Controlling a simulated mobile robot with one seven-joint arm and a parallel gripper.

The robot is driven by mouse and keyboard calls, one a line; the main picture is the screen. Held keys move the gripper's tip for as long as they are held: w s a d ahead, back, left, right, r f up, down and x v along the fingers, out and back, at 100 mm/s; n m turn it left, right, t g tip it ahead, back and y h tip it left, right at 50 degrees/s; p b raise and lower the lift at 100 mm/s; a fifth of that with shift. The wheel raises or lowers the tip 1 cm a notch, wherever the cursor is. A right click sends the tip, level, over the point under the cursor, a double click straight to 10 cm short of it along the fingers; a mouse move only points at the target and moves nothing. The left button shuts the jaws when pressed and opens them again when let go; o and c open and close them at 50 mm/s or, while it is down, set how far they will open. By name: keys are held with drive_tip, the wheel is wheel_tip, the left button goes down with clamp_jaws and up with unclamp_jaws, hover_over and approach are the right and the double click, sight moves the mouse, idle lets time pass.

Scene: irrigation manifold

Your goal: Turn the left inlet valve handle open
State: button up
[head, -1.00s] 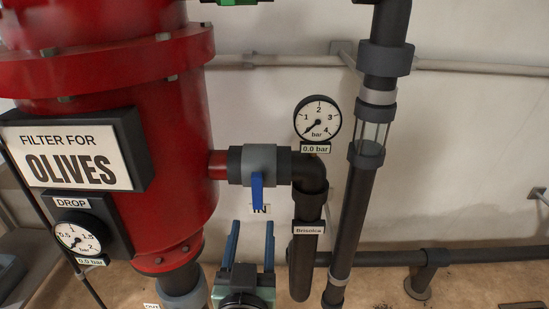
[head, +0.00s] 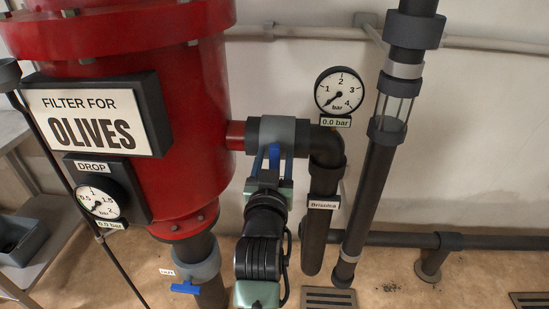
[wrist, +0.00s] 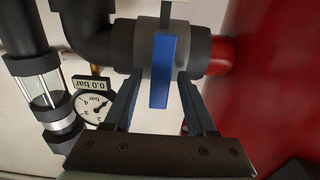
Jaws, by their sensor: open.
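The inlet valve has a grey body (head: 278,131) on a short black horizontal pipe between the red filter and an elbow. Its blue handle (head: 274,155) hangs down, crosswise to that pipe. My gripper (head: 273,150) is open, with one finger on each side of the handle. In the wrist view the blue handle (wrist: 163,70) stands between the two fingers of my gripper (wrist: 160,76), with gaps visible on both sides. The IN label below the valve is hidden behind my gripper.
The red filter tank (head: 180,130) is close on the left. A pressure gauge (head: 339,90) reading 0.0 bar and black vertical pipes (head: 365,200) are on the right. A lower valve with a blue handle (head: 185,288) sits under the filter. A grey crate (head: 25,240) is at far left.

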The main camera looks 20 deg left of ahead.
drive_tip(key=shift+w, duration=0.15)
clamp_jaws()
